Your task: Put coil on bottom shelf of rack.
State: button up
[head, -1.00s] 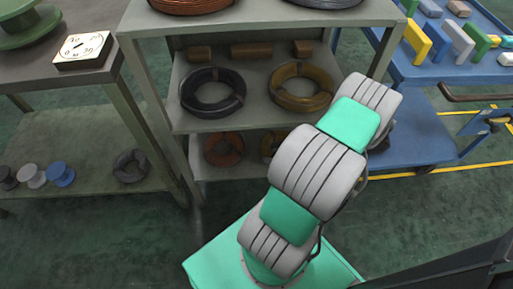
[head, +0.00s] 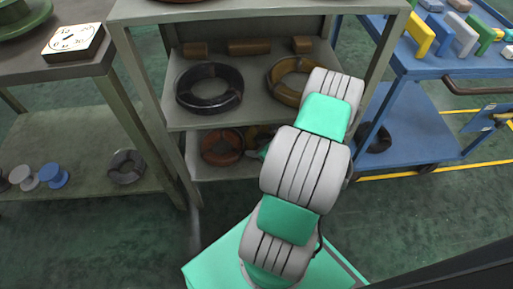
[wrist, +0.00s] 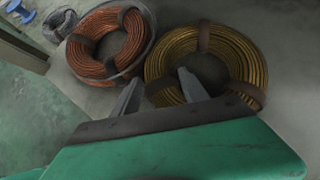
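The rack (head: 182,115) stands ahead with a top, a middle shelf and a bottom shelf (head: 222,171). A copper-red coil (head: 222,147) lies at the left of the bottom shelf; in the wrist view this coil (wrist: 100,62) has a grey rim around it. A yellow coil (wrist: 235,45) with dark bands lies flat to its right; my arm mostly hides this spot in the head view. My gripper (wrist: 160,93) is open over the yellow coil's near left side, one finger by its outer edge and the other over its hole. I cannot tell whether the fingers touch it.
The middle shelf bears a black coil (head: 210,90), a brown-yellow coil (head: 283,73) and wooden blocks (head: 249,47). A bench (head: 82,150) with spools and a grey coil (head: 126,167) is at left. A blue cart (head: 415,125) with a dark coil (head: 376,139) is at right.

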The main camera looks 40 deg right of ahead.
jog(key=shift+o, duration=1)
jog(key=shift+s+r, duration=0.15)
jog(key=shift+r, duration=0.1)
jog(key=p+v, duration=0.4)
jog(key=v, duration=0.7)
jog(key=shift+s+r, duration=0.2)
